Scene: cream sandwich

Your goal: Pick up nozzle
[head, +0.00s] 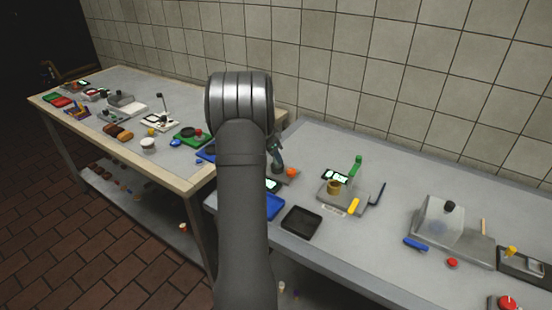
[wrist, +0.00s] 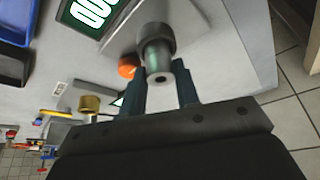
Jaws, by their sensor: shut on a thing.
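The nozzle (wrist: 156,48) is a grey stepped cylinder with a dark hole in its end, in the upper middle of the wrist view. It sits at a grey station; I cannot tell whether it still touches the station. My gripper (wrist: 160,84) has two dark teal fingers, one on each side of the nozzle's end, and is shut on it. In the head view my gripper (head: 277,157) shows as a small dark shape beside my arm, by the station. My arm hides most of it, and I cannot make out the nozzle there.
An orange knob (head: 291,171) and a lit display (head: 271,184) are close to my gripper. A blue tray (head: 270,207) and a black tray (head: 302,220) lie nearer the front edge. A station with a brass cup (head: 334,187) stands to the right. The tiled wall (head: 400,60) is behind.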

